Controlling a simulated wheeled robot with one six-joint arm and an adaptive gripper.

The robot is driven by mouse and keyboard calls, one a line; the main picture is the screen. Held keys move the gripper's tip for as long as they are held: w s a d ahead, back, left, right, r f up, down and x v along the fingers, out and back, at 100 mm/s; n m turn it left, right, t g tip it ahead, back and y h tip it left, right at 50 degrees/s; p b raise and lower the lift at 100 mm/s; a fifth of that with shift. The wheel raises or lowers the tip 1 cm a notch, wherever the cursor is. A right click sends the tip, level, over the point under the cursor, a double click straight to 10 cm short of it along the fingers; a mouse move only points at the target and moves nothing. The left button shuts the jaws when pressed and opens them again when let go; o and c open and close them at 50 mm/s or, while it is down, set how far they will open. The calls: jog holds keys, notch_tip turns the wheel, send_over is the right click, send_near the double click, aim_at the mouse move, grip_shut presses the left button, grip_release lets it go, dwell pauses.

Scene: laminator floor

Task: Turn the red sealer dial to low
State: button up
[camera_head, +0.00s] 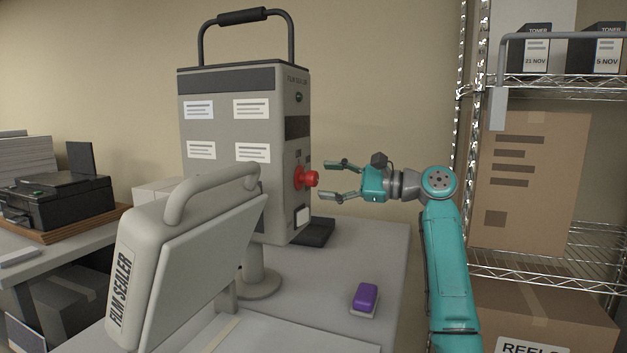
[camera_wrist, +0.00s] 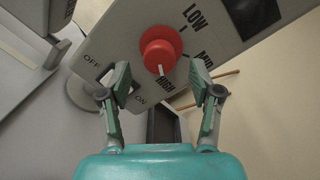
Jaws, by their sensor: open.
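The red sealer dial (camera_head: 300,178) sticks out of the narrow side panel of the grey film sealer (camera_head: 245,110). In the wrist view the dial (camera_wrist: 158,45) is near the top centre, with LOW, MID and HIGH printed around its right and lower side. A small pale mark on its lower edge points toward HIGH. My gripper (camera_head: 328,179) is open and empty, its fingers facing the dial from the right. In the wrist view my gripper's fingertips (camera_wrist: 159,78) are spread on either side, below the dial, and do not appear to touch it.
An OFF/ON switch (camera_wrist: 108,79) sits on the panel beside the dial. A second film sealer piece (camera_head: 190,245) with a handle stands in front. A purple block (camera_head: 365,297) lies on the table. A wire shelf (camera_head: 550,265) with boxes stands at right.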

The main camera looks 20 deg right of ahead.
aim_at(317, 179)
jog(key=shift+x, duration=2)
jog(key=c, duration=1.2)
